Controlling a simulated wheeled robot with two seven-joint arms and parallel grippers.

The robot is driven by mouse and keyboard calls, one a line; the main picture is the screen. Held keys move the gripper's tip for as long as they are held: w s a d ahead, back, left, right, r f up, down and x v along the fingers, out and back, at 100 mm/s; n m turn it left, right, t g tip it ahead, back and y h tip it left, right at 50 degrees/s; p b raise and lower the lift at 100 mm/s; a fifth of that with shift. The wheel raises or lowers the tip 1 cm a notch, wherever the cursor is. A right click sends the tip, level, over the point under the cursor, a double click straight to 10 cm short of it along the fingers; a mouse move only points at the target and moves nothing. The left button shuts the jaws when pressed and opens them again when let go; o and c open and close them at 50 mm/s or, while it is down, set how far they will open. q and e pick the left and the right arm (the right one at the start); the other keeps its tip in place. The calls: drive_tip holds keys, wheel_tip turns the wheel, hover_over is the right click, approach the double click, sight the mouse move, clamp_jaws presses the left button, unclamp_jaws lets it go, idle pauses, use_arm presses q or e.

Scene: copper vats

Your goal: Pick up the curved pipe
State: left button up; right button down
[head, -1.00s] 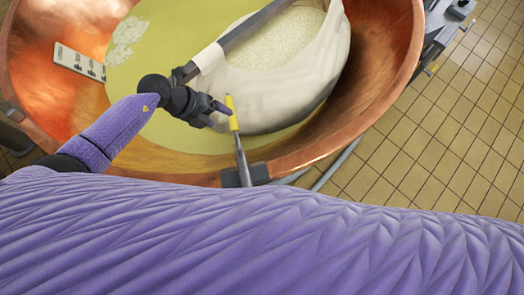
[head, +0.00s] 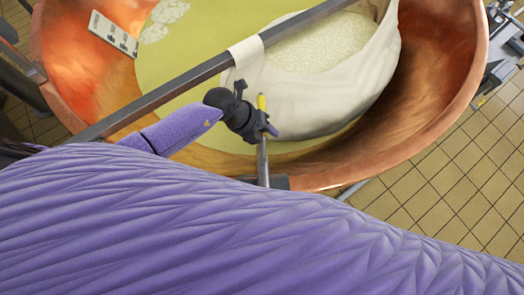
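A slim grey metal pipe (head: 262,163) with a yellow end stands near the front rim of the copper vat. Its bend, if it has one, cannot be made out here. My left gripper (head: 266,130) is at the pipe just below the yellow end, and its dark fingers cover part of it. The frames do not show whether the fingers are open or shut on the pipe, or whether they touch it. My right gripper is out of view.
The copper vat (head: 448,120) holds yellowish liquid and a white cloth (head: 375,75) full of pale curd. A grey bar (head: 180,88) crosses above it, behind my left forearm. A white panel (head: 113,34) is at the back left.

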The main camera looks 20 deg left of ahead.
use_arm(q)
drive_tip(key=shift+c, duration=1.2)
clamp_jaws()
drive_tip(key=shift+r, duration=0.1)
wheel_tip(320, 180, up, 8)
drive_tip(key=p, duration=0.3)
drive_tip(key=shift+w+r+p, duration=0.1)
drive_tip(key=shift+p, duration=0.3)
wheel_tip(320, 180, up, 10)
drive_tip(key=p, duration=0.2)
